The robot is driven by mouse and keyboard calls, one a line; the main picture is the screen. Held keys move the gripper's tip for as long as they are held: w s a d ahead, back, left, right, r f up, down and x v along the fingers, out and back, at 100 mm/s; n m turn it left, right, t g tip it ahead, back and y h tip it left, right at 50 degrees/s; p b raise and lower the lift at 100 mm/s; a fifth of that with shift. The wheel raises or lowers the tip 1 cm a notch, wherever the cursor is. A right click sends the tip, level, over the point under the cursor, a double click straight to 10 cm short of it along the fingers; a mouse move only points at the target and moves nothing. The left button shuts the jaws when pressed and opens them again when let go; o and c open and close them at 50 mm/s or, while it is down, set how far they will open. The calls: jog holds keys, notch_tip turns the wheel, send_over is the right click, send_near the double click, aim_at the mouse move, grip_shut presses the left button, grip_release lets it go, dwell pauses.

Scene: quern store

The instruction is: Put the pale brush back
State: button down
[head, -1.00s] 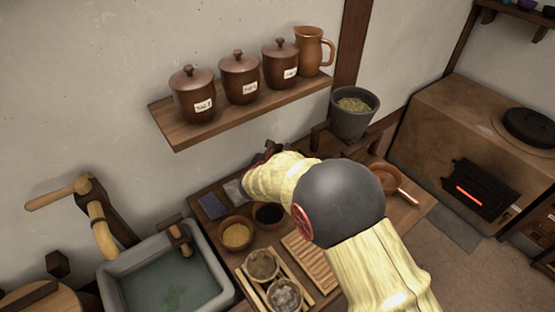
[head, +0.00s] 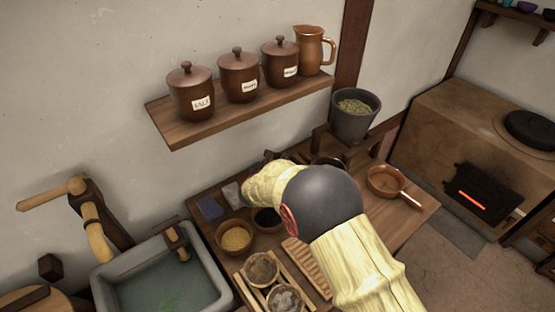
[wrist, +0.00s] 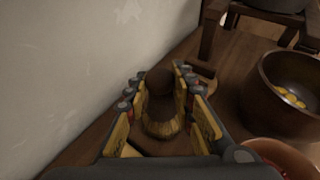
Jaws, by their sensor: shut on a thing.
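My gripper (wrist: 160,108) is shut on the pale brush (wrist: 162,128). In the wrist view its straw-coloured bristles and rounded brown top show between the two fingers, over the wooden table close to the wall. I cannot tell whether the brush touches the table. In the head view my arm hides the brush and most of the gripper, at the back of the table (head: 408,222) below the shelf.
A dark bowl with yellow pieces (wrist: 290,95) and a reddish bowl (wrist: 275,158) stand right of my gripper. A grey pot (head: 354,125) stands on a raised stand behind. A copper pan (head: 388,182) is at right. Small bowls, including a yellow-filled one (head: 235,238), crowd the left.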

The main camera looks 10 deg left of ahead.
jog(key=c, duration=1.5)
grip_release()
jog(key=shift+f, duration=0.1)
jog(key=shift+s+a+r+p, duration=0.1)
jog(key=shift+s+r+p, duration=0.15)
jog(key=shift+r+p, duration=0.1)
jog(key=p+v, duration=0.2)
jog(key=v, duration=0.9)
jog(key=shift+s+p, duration=0.2)
jog(key=shift+p, duration=0.1)
